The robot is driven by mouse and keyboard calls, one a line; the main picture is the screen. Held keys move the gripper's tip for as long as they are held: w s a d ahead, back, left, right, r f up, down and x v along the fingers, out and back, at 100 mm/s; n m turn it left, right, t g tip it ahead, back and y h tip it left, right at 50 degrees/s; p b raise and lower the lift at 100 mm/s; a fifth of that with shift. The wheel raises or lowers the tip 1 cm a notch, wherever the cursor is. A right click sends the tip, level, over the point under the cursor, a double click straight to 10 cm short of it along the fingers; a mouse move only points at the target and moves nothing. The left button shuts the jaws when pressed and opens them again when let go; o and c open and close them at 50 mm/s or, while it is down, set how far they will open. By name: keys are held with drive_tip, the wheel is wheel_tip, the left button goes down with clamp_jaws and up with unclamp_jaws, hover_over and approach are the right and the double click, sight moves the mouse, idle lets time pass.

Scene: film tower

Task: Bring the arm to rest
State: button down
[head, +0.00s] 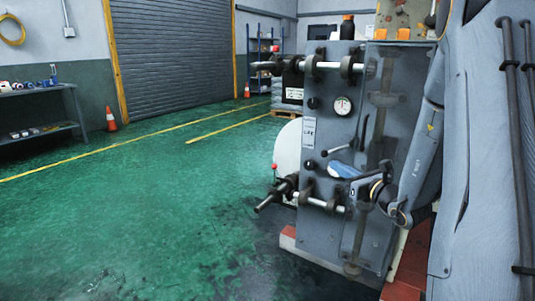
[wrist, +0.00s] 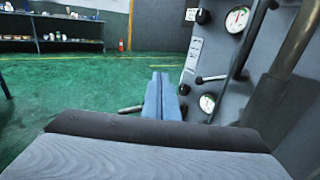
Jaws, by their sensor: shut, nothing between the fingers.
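My arm comes down along the right side of the head view and bends at the wrist towards the grey machine (head: 328,88). My gripper (head: 335,168) is in front of the machine's panel, near a black lever (head: 338,152). In the wrist view my gripper (wrist: 160,78) shows as narrow blue-grey fingers pressed together, with nothing between them. Whether the fingers touch the panel cannot be told.
The machine carries a gauge (head: 342,106), rollers and a red-knobbed lever (head: 275,166). Green floor (head: 160,220) is open to the left.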

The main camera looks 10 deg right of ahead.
drive_tip(key=s+a+r+n+g+y, duration=0.1)
drive_tip(key=a+n+g+y, duration=0.15)
drive_tip(key=a, duration=0.55)
drive_tip(key=s+a+r+n+g+y, duration=0.1)
drive_tip(key=s+a+n+g+y, duration=0.2)
drive_tip(key=a, duration=0.4)
drive_tip(key=s+a+f+n+g+y, duration=0.1)
drive_tip(key=s+a+n+g+y, duration=0.1)
drive_tip(key=s+a+n+g, duration=1)
drive_tip(key=s+a+f+n+g+h, duration=0.1)
drive_tip(key=s+a+f+n+h, duration=0.15)
drive_tip(key=s+n, duration=0.4)
drive_tip(key=s+a+f+n+g+h, duration=0.1)
drive_tip(key=s+a+n+h, duration=0.25)
drive_tip(key=s, duration=0.55)
drive_tip(key=s+d+r+n+t+h+p, duration=0.1)
drive_tip(key=d+r+n+h+p, duration=0.1)
drive_tip(key=d+p, duration=0.5)
drive_tip(key=s+d+r+n+t+h+p, duration=0.1)
drive_tip(key=d+r+n+h+p, duration=0.2)
drive_tip(key=d+r+p, duration=0.3)
drive_tip(key=d+h+p, duration=0.1)
drive_tip(key=p, duration=0.1)
drive_tip(key=shift+s+r+n+p, duration=0.25)
drive_tip(key=shift+n+p, duration=0.1)
